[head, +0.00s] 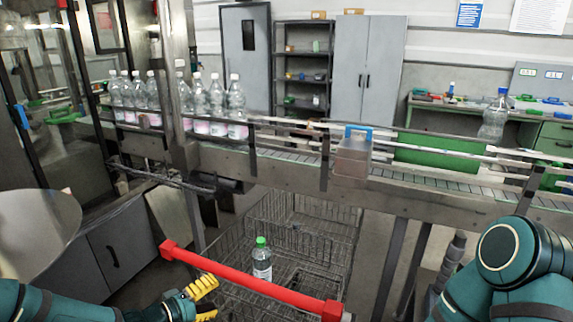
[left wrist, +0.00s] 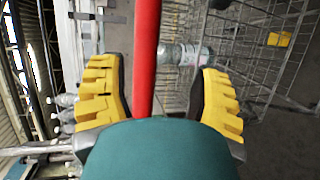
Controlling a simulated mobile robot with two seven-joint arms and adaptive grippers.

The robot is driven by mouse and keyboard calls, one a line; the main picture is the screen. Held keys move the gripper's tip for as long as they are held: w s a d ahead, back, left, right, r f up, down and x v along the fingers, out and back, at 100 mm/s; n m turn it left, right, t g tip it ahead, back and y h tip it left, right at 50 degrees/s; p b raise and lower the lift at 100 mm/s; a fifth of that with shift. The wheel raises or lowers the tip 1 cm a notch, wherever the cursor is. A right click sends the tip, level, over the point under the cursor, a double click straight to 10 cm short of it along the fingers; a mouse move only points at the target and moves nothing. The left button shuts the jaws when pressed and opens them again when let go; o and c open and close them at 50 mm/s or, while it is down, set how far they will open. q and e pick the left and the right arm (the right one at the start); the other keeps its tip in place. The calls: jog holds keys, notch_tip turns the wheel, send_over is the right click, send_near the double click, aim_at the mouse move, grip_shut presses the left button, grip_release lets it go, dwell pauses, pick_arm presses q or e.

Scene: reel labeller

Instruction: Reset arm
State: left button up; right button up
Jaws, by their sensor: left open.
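My left gripper (head: 205,298) is at the bottom of the head view, beside the red handle bar (head: 250,280) of a wire shopping cart (head: 310,225). Its yellow fingers stand apart with nothing held. In the left wrist view my left gripper (left wrist: 160,68) shows both fingers spread, with the red bar (left wrist: 146,40) crossing the gap between them in the picture; whether it touches them I cannot tell. A clear bottle with a green cap (head: 262,260) stands in the cart, beyond the bar; it also shows in the left wrist view (left wrist: 190,54). My right arm (head: 515,262) shows at right, its gripper out of frame.
A conveyor (head: 400,183) with rails runs across behind the cart. Several white-capped bottles (head: 215,105) stand on it at left, and one blue-capped bottle (head: 495,115) at right. A round metal table (head: 35,232) is at far left. Grey cabinets (head: 368,65) stand at the back.

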pick_arm(q)
jog(key=s+d+f+m+g+y, duration=0.3)
jog(key=s+d+f+g, duration=0.15)
jog(key=d+f, duration=0.55)
jog(key=s+d+f+m+g+y, duration=0.1)
jog(key=s+f+m+g+y, duration=0.2)
jog(key=s, duration=1)
notch_tip(320, 180, down, 4)
jog(key=shift+d+f+m+g+y, duration=0.1)
jog(key=shift+d+m+g+y, duration=0.25)
jog(key=shift+m+g, duration=0.7)
jog(key=shift+s+d, duration=0.1)
jog(key=shift+d, duration=0.05)
